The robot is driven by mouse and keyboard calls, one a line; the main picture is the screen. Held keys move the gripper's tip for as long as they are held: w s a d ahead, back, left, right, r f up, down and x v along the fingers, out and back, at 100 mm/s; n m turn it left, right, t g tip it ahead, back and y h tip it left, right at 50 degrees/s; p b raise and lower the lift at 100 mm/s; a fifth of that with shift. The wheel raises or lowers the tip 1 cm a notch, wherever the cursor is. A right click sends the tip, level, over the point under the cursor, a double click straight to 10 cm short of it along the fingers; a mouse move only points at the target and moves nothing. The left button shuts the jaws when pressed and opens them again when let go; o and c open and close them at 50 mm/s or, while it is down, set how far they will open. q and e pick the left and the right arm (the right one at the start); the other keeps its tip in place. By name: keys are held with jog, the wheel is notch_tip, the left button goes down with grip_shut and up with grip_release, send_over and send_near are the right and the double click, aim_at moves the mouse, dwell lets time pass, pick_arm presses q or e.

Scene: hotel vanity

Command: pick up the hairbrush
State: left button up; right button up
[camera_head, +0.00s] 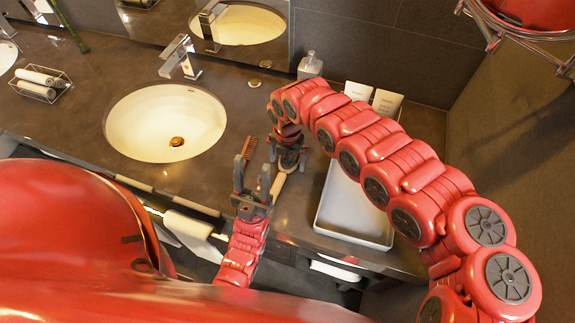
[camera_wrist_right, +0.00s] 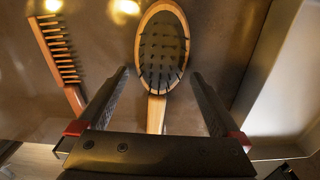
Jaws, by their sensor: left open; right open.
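The hairbrush (camera_wrist_right: 162,48) lies bristles up on the counter, its oval head and wooden handle (camera_wrist_right: 156,112) centred in the right wrist view. In the head view only part of its pale handle (camera_head: 279,184) shows; my right gripper (camera_head: 290,158) hides its head. My right gripper is open above the brush; in the right wrist view its fingers (camera_wrist_right: 160,76) appear on either side of the lower head and handle, with gaps. My left gripper (camera_head: 252,170) is open and empty, left of the brush near the counter's front edge.
A wooden comb (camera_head: 249,148) lies left of the brush, close to my left gripper; it also shows in the right wrist view (camera_wrist_right: 58,52). A white tray (camera_head: 349,238) stands right of the brush. The sink (camera_head: 126,144) is to the left, a soap dispenser (camera_head: 310,66) behind.

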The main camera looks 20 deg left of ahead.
jog(key=shift+w+f, duration=0.15)
jog(key=shift+f, duration=0.2)
jog(key=shift+r, duration=0.1)
jog(key=c, duration=1.3)
